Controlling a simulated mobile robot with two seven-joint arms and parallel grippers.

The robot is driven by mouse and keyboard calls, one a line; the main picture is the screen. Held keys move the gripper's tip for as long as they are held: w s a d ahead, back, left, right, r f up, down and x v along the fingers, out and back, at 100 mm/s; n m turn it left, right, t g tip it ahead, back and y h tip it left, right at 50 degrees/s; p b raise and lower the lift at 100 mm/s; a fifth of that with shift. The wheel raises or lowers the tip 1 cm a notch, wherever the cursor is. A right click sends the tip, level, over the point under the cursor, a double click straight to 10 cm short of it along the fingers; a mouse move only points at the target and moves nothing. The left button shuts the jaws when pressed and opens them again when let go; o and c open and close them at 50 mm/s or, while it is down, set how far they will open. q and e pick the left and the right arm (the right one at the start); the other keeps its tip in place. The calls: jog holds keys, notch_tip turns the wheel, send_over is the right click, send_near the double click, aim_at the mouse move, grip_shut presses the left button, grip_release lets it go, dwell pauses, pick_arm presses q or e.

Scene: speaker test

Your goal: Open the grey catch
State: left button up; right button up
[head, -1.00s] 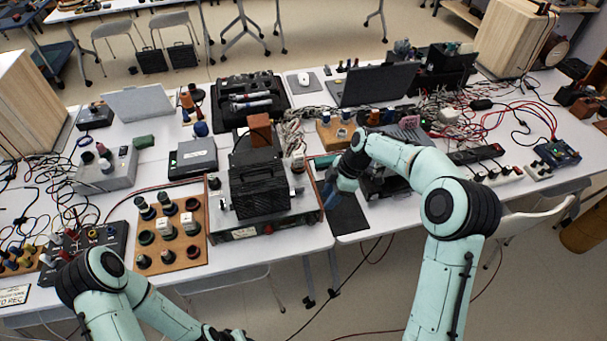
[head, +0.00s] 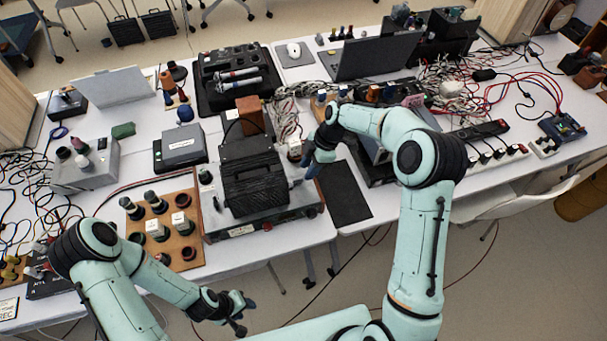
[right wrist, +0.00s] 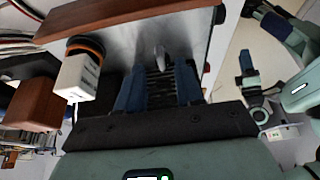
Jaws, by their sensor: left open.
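The grey catch (right wrist: 160,57) is a small metallic tab on the side of the speaker test unit (head: 263,226), a low grey box carrying a black finned block (head: 253,180). My right gripper (head: 313,168) is beside the right side of the unit. In the right wrist view, the blue fingers of this gripper (right wrist: 159,75) are apart, with the catch showing between their tips. Gaps show on both sides, so contact cannot be told. The catch's tip position is too small to read in the head view. My left gripper (head: 238,314) is open and empty in front of the table.
A white connector with an orange ring (right wrist: 79,75) stands close to the right fingers. A brown board with several knobs (head: 180,250) lies left of the unit. A black mat (head: 345,195) lies to its right. A laptop (head: 375,57) and cables stand behind.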

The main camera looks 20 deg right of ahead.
aim_at(302, 178)
jog(key=shift+x, duration=2.2)
jog(key=shift+c, duration=0.3)
grip_shut()
